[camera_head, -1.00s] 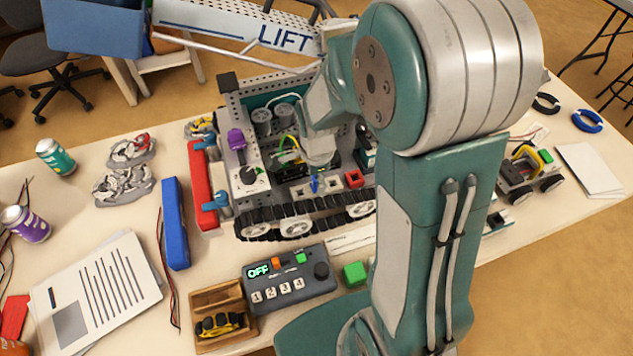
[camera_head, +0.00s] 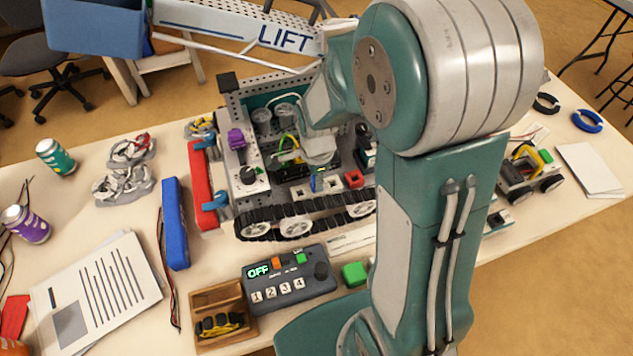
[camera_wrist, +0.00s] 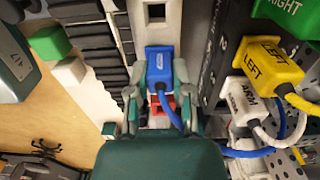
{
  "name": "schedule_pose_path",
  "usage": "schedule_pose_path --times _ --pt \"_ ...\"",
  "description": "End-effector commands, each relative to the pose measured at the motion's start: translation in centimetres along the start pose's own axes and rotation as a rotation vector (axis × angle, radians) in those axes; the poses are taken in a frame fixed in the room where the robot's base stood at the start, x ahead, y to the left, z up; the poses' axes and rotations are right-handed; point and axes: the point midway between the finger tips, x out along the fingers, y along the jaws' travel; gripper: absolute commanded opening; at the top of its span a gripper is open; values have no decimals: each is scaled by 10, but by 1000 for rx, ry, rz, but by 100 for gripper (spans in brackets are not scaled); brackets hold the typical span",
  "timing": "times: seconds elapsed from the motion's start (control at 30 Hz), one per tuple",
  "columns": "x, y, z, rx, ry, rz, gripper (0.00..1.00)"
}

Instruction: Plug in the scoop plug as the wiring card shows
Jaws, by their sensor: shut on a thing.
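My gripper (camera_wrist: 158,80) is shut on a blue plug (camera_wrist: 161,66) with a blue cable trailing from it; its label is too small to read. In the wrist view the plug is over a pale strip (camera_wrist: 156,36) with a dark square opening, and a red socket piece (camera_wrist: 160,104) shows just below the plug. I cannot tell whether the plug touches the strip. I cannot identify the wiring card.
In the wrist view, a yellow LEFT plug (camera_wrist: 268,65), white ARM plug (camera_wrist: 244,99) and green RIGHT plug (camera_wrist: 288,14) sit right of the gripper by a black numbered strip. A control box reading OFF (camera_head: 290,279) and a green block (camera_head: 355,273) lie in front of the tracks.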

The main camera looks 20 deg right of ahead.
Motion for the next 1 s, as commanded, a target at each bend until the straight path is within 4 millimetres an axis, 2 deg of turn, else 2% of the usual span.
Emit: schedule_pose_path --times 1.0 --pt "-34 0 0 0 0 0 0"
